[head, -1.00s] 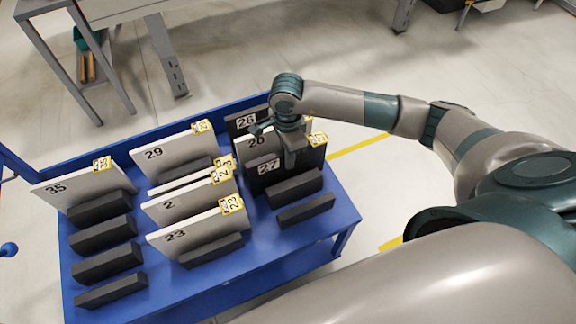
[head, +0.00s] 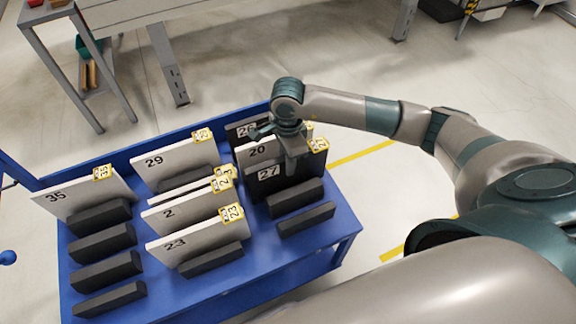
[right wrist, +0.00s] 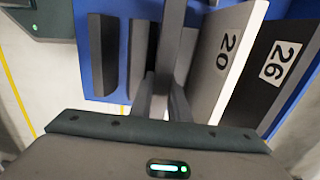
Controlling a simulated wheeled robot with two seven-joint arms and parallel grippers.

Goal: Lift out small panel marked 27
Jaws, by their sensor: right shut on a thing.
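The small dark panel marked 27 (head: 268,174) stands upright in the right column of the blue cart, with a yellow-edged tag at its upper right corner. My right gripper (head: 296,152) comes down from above and is shut on its top edge. In the right wrist view the panel (right wrist: 174,35) shows nearly edge-on, running between the fingers (right wrist: 165,105). The panel's lower part is hidden behind a black block, so I cannot tell if it is clear of its slot. My left gripper is not in view.
White panel 20 (head: 257,151) and dark panel 26 (head: 245,131) stand close behind panel 27. Panels 29 (head: 155,160), 2 (head: 168,213), 23 (head: 176,245) and 35 (head: 57,196) stand to the left. Black blocks (head: 306,219) in front hold no panels.

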